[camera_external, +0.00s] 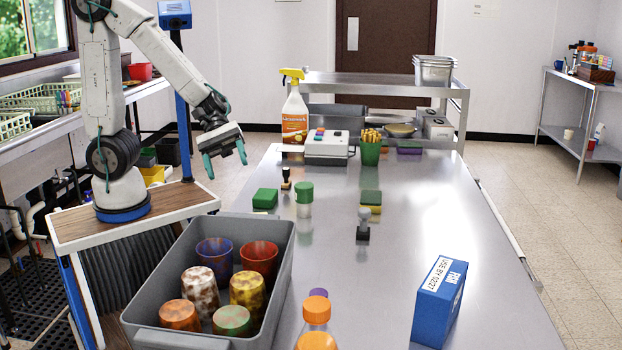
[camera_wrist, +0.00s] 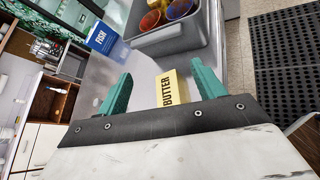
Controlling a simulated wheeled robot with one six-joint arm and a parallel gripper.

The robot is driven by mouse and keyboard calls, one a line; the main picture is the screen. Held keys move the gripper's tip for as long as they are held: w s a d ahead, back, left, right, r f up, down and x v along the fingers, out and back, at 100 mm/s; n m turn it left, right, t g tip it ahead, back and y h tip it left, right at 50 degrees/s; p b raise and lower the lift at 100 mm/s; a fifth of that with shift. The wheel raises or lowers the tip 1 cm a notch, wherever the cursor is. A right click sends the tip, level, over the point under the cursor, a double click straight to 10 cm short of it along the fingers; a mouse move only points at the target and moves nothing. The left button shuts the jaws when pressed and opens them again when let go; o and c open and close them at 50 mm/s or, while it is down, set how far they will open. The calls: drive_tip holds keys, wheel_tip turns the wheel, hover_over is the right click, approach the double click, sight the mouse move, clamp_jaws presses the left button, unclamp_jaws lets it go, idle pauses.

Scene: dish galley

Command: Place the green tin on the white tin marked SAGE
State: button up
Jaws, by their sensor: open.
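In the external view a green cylinder (camera_external: 303,190), which looks like the green tin, stands upright on the steel table. A whitish cylinder (camera_external: 304,211) shows directly below it, and the two look stacked and in line. No marking can be read on the whitish part, so I cannot tell if it is the SAGE tin. My gripper (camera_external: 226,158) is open and empty, raised to the left of the green cylinder and clear of it. In the wrist view my gripper's teal fingers (camera_wrist: 160,72) are spread apart. Neither tin can be made out there.
A grey bin (camera_external: 283,262) with several patterned cups stands at the front left. A green block (camera_external: 265,198), stamp (camera_external: 363,226), sponge (camera_external: 371,200) and blue box (camera_external: 440,300) are on the table. A yellow BUTTER box (camera_wrist: 171,90) shows between my fingers, apart from them. The table's right middle is clear.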

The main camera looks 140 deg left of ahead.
drive_tip(key=s+d+r+m+g+h, duration=0.1)
drive_tip(key=s+d+m+g+h, duration=0.2)
drive_tip(key=d+m, duration=0.5)
drive_tip(key=s+d+r+m+g, duration=0.2)
drive_tip(key=s+d+m+g, duration=0.3)
drive_tip(key=d, duration=0.5)
drive_tip(key=s+r+m+g+y, duration=0.1)
drive_tip(key=s+m+g+y, duration=0.1)
drive_tip(key=s+m+y, duration=0.5)
drive_tip(key=s+m, duration=0.3)
drive_tip(key=m, duration=0.4)
drive_tip(key=shift+d+r+m+g, duration=0.3)
drive_tip(key=shift+d+r+g, duration=0.05)
drive_tip(key=shift+g, duration=0.05)
